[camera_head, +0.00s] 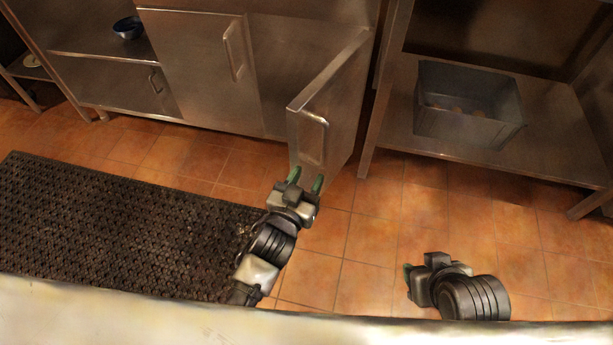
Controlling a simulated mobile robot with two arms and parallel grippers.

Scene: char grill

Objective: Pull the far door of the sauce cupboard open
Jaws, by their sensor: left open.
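The steel sauce cupboard (280,45) stands at the back middle. Its right door (338,95) is swung out toward me, hinged at the right, with a bar handle (315,138) near its free edge. The door to its left (190,65) is shut, with its own handle (233,52). My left gripper (305,181) is open, its green-tipped fingers pointing up at the bottom of the open door, just below the handle in the picture. I see nothing between its fingers. My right gripper (408,273) is low at the right, away from the cupboard; its fingers are mostly hidden.
A grey bin (467,125) sits on the low shelf (545,150) of a steel table at the right. A blue bowl (128,27) is on a shelf at the upper left. A dark rubber mat (110,225) covers the left floor. A pale counter edge (180,318) crosses the front.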

